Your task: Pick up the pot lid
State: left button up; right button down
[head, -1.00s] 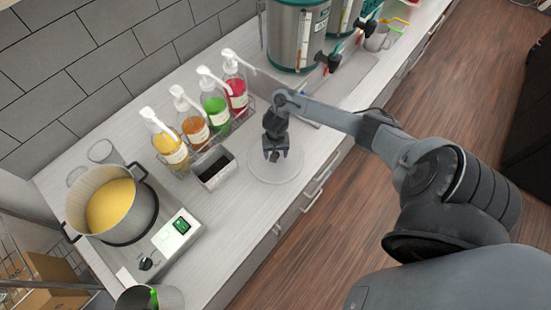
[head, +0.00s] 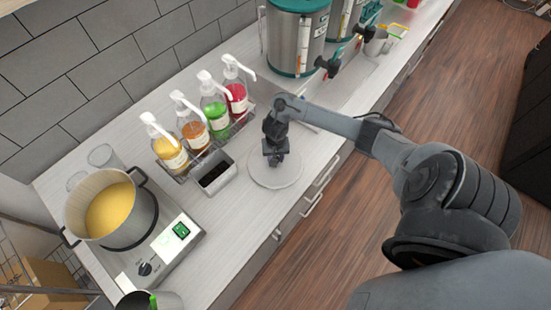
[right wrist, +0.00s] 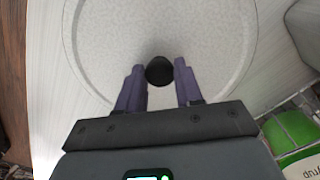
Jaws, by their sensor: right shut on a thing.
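The pot lid (head: 264,178) is a round, pale, translucent disc lying flat on the counter, right of the small dark-filled container. It also fills the upper part of the right wrist view (right wrist: 205,35), with a black knob (right wrist: 159,70) at its middle. My right gripper (head: 277,161) is over the lid's centre. In the right wrist view its two purple fingers (right wrist: 160,80) are shut on the knob, one on each side. The pot (head: 110,208) stands uncovered at the left, with yellow contents. My left gripper is not in view.
The pot stands on a cooker with a green display (head: 181,230). A rack of several pump bottles (head: 215,112) and a small dark-filled container (head: 213,172) stand beside the lid. Steel dispensers (head: 296,40) stand at the back.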

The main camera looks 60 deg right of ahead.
jog(key=shift+r, duration=0.65)
notch_tip(320, 180, up, 3)
jog(key=shift+f+p, duration=0.2)
jog(key=shift+p, duration=0.55)
jog(key=s+d+r+p, duration=0.1)
jog(key=s+d+r, duration=0.3)
jog(key=s, duration=0.6)
jog(key=shift+s+r, duration=0.25)
jog(key=shift+r, duration=1.15)
